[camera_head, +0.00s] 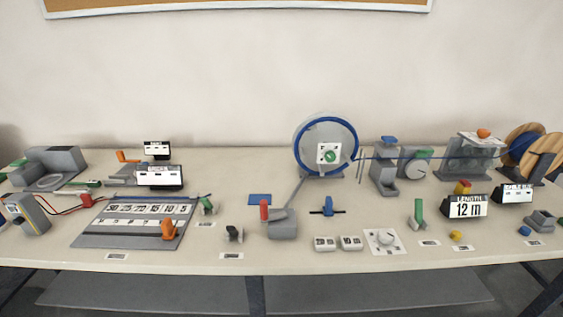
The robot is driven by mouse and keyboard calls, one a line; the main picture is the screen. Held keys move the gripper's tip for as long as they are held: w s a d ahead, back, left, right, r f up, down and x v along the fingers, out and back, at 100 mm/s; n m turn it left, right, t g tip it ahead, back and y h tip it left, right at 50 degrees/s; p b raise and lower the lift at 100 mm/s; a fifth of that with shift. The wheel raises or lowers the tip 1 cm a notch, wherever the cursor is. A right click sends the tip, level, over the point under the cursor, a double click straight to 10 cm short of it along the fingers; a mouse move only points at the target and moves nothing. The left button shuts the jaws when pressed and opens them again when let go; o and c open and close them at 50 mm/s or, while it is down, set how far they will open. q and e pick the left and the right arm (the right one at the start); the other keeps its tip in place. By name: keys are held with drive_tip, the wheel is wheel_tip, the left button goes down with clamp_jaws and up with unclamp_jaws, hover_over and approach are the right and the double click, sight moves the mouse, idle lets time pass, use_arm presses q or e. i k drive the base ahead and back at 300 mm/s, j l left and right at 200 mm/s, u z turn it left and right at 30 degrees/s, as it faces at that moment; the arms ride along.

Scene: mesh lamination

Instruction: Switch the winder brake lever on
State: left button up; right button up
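A grey block (282,226) stands near the front middle of the table, with an upright lever with a red handle (264,209) at its left side. A grey bar (297,191) runs from this block up toward a large wheel with a blue rim (299,149), which looks like the winder. I take the red-handled lever to be the brake lever, but its label cannot be read. A green upright lever (419,209) stands on a small grey base further right. Neither of my grippers is in view.
The long table (330,262) is crowded. A slotted grey board (120,239) with an orange piece lies left. A blue slider (328,208), white number blocks (325,243) and a dial plate (384,242) lie right of the lever. A "LENGTH 12 m" display (466,208) stands further right.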

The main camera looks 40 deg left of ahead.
sight(231, 230)
drive_tip(key=u, duration=1.55)
